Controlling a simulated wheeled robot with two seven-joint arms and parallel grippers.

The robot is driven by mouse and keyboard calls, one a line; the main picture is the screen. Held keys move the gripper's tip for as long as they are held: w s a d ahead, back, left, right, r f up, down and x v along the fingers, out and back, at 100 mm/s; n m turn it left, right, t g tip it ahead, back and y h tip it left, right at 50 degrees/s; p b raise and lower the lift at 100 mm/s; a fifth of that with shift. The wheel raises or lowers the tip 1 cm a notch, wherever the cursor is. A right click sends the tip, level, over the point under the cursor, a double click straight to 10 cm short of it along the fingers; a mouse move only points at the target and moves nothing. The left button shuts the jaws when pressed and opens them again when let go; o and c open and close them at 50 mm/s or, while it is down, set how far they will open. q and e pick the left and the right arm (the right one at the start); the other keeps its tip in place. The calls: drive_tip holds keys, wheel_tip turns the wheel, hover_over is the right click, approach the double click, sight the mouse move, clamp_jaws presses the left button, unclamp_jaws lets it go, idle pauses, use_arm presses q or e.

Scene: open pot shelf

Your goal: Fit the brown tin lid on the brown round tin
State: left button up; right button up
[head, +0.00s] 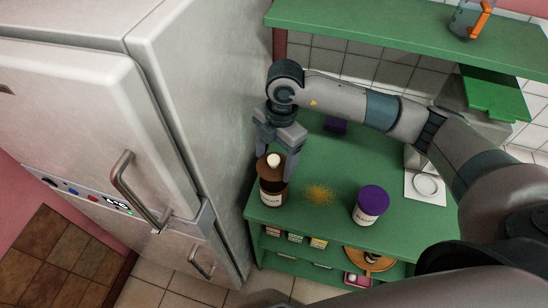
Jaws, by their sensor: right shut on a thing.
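The brown round tin (272,195), with a pale label, stands upright near the left front corner of the green worktop. The brown tin lid (268,171), with a cream knob, is at the top of the tin. I cannot tell whether it is seated on the rim or just above it. My right gripper (275,160) points down from above and is shut on the lid, with its fingers around the knob area. The fingers hide part of the lid. My left gripper is out of view.
On the green worktop (325,165), a yellowish patch of crumbs (319,194) lies right of the tin. Farther right stands a purple-lidded tin (370,205). A dark purple item (335,125) lies behind. The fridge (200,100) borders the left side. A green shelf (400,28) hangs above.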

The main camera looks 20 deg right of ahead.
drive_tip(key=shift+f, duration=0.15)
drive_tip(key=shift+f+b, duration=0.8)
drive_tip(key=shift+f, duration=0.4)
drive_tip(key=shift+f+b, duration=1.3)
drive_tip(key=shift+f, duration=0.5)
drive_tip(key=shift+f+b, duration=0.3)
drive_tip(key=shift+f, duration=0.1)
drive_tip(key=o, duration=1.1)
